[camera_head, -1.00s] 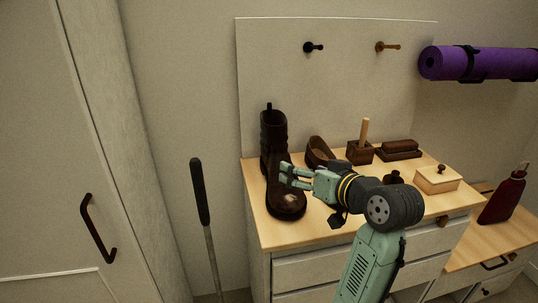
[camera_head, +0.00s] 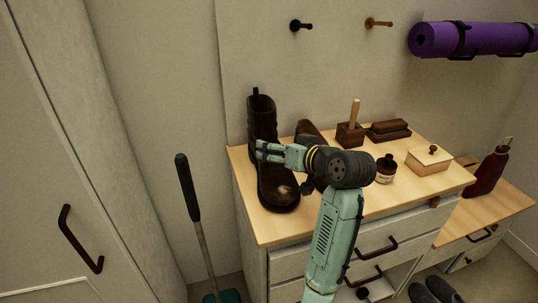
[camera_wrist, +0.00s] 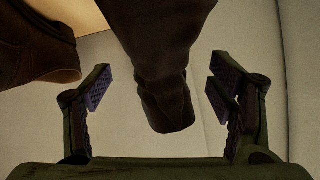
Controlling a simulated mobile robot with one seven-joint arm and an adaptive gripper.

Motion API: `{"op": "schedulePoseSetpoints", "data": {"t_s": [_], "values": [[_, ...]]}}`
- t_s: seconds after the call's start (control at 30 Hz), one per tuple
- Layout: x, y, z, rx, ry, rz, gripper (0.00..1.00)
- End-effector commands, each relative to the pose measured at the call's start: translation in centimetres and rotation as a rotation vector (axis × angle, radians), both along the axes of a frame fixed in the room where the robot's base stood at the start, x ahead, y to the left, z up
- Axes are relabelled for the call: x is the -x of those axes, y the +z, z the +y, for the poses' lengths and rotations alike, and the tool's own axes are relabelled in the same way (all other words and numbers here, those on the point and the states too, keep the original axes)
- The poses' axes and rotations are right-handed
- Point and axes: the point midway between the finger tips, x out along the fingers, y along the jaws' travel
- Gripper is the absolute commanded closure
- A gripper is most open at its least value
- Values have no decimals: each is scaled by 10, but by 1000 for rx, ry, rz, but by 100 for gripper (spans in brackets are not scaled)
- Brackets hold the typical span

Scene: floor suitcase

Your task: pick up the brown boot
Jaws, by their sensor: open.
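The brown boot (camera_head: 266,135) stands upright on the left of the wooden dresser top, toe toward the front with a worn pale patch. My gripper (camera_head: 262,151) is at the boot's shaft in the head view, reaching in from the right. In the wrist view the boot's dark shaft (camera_wrist: 163,75) lies between the two finger pads of my gripper (camera_wrist: 160,95), with a gap showing on both sides. The fingers are open. The far finger is partly hard to make out against the boot in the head view.
A brown shoe (camera_head: 310,136) stands just right of the boot, partly behind my arm. A brush holder (camera_head: 350,134), dark brushes (camera_head: 388,131), a small bottle (camera_head: 386,169) and a pale box (camera_head: 429,160) are farther right. A long black handle (camera_head: 187,188) stands left of the dresser.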

Motion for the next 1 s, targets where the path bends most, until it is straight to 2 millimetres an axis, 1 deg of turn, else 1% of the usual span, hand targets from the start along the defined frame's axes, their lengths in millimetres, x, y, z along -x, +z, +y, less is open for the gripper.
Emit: {"op": "schedulePoseSetpoints", "data": {"t_s": [0.03, 0.1, 0.2, 0.3, 0.5, 0.57, 1.0], "values": [[-8, 1, 6, -1, 4, 7, 24], [-17, -2, 11, -1, 4, 5, 24], [-26, -8, 16, -2, 3, 4, 24], [-30, -10, 19, -1, 2, 2, 24], [-30, -11, 19, -1, 1, 1, 24], [-30, -11, 19, -1, 1, 1, 27], [-30, -11, 19, -1, 2, 1, 56]]}}
